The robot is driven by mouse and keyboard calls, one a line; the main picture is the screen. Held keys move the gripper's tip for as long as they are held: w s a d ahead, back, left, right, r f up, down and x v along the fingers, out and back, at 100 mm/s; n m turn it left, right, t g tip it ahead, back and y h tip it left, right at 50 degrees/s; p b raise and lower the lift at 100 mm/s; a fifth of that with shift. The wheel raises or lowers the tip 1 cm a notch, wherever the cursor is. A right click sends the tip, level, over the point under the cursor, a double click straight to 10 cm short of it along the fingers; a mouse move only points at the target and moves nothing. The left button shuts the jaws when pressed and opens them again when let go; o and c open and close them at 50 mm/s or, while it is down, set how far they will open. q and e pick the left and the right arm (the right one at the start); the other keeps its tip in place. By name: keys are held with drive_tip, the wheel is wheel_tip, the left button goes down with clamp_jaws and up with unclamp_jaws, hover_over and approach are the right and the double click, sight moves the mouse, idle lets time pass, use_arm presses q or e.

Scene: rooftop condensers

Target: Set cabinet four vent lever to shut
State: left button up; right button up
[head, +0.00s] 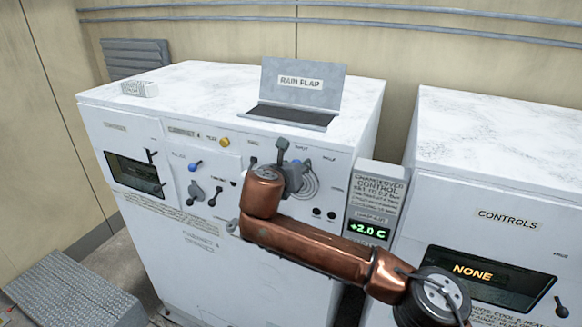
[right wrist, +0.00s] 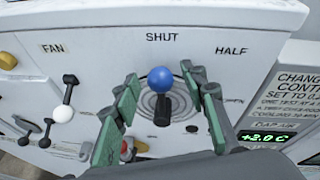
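Cabinet four (head: 205,255) is a white unit in the middle of the head view, with controls along its upper front. In the right wrist view its vent lever (right wrist: 161,82) has a blue ball on a short black stem over a ringed dial. The ball lies toward the SHUT label (right wrist: 162,37); HALF is to the upper right and OPEN to the right. My right gripper (right wrist: 163,80) is open, with one green-padded finger on each side of the ball and visible gaps. In the head view my right arm and gripper partly cover the dial. My left gripper is not in view.
A rain flap plate (head: 303,85) stands on the cabinet top. A changeover control box (head: 372,215) reading +2.0 C and another cabinet (head: 500,130) stand to the right.

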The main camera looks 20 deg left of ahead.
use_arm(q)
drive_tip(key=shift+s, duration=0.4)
use_arm(e)
drive_tip(key=v, duration=1.1)
drive_tip(key=shift+s+d, duration=0.2)
drive_tip(key=shift+s, duration=0.05)
